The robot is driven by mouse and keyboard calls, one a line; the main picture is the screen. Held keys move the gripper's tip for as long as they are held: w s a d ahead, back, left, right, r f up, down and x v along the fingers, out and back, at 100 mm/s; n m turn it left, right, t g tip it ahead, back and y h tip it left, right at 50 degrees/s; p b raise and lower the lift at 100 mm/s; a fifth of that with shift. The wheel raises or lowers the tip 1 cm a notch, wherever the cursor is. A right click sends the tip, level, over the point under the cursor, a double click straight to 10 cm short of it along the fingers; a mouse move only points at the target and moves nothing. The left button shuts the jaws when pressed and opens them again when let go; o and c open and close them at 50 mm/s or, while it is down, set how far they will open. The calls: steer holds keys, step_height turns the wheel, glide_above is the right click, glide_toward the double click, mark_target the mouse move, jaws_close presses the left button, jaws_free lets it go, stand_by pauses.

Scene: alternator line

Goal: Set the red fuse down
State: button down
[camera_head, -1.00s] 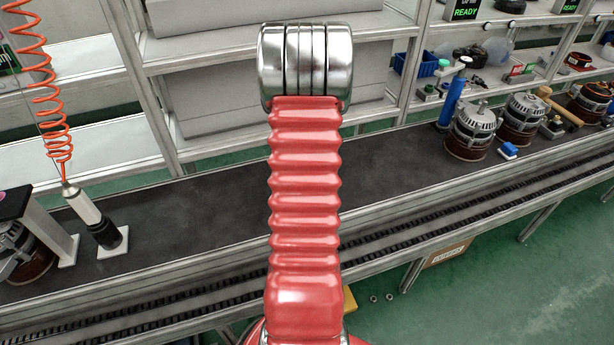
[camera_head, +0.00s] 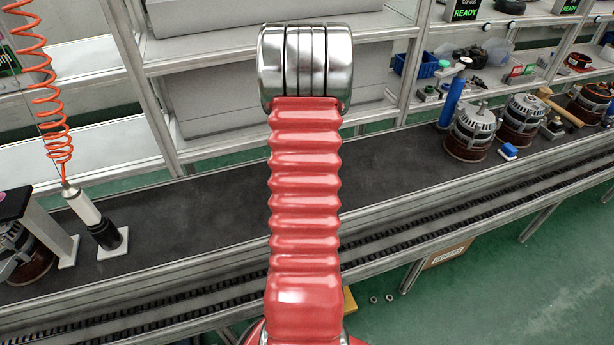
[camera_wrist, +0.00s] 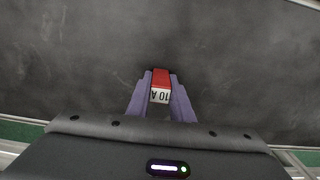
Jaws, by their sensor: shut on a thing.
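The red fuse (camera_wrist: 160,78) shows in the wrist view as a small red block with a white label reading "10 A". My gripper (camera_wrist: 161,84) is shut on it, with one purple finger on each side. The dark belt surface (camera_wrist: 80,60) fills the view beyond the fuse; I cannot tell whether the fuse touches it. In the head view my red arm hides the middle of the dark belt (camera_head: 200,220), and neither gripper nor fuse shows there.
Alternators (camera_head: 472,128) stand at the right of the belt near a blue cylinder (camera_head: 452,98). A screwdriver-like tool (camera_head: 95,220) hangs on an orange coiled cord at left, by another alternator (camera_head: 25,255). The belt between is largely clear. Shelves (camera_head: 230,60) rise behind.

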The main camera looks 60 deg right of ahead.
steer(key=shift+r, duration=0.15)
step_height(320, 180, up, 10)
steer(key=shift+f, duration=0.1)
stand_by(0.3)
steer(key=shift+s, duration=0.2)
stand_by(0.5)
